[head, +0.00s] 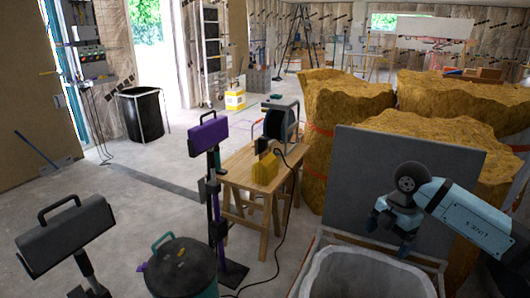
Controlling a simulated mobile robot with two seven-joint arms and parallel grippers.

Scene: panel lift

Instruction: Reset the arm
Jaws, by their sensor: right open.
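My right arm comes in from the right edge, light blue with a dark round joint. Its right gripper (388,234) hangs down, open and empty, in front of the large grey panel (358,165). The panel stands upright behind a pale open container (340,262), and my arm covers part of its right side. I cannot tell whether the gripper touches the panel. My left gripper is not in view.
A wooden workbench (240,172) holds a yellow item and a cable reel. Two stands, one with a purple head (208,132) and one with a dark head (66,232), rise near a lidded bucket (183,272). Insulation bales (345,98) fill the right. Floor at left is largely clear.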

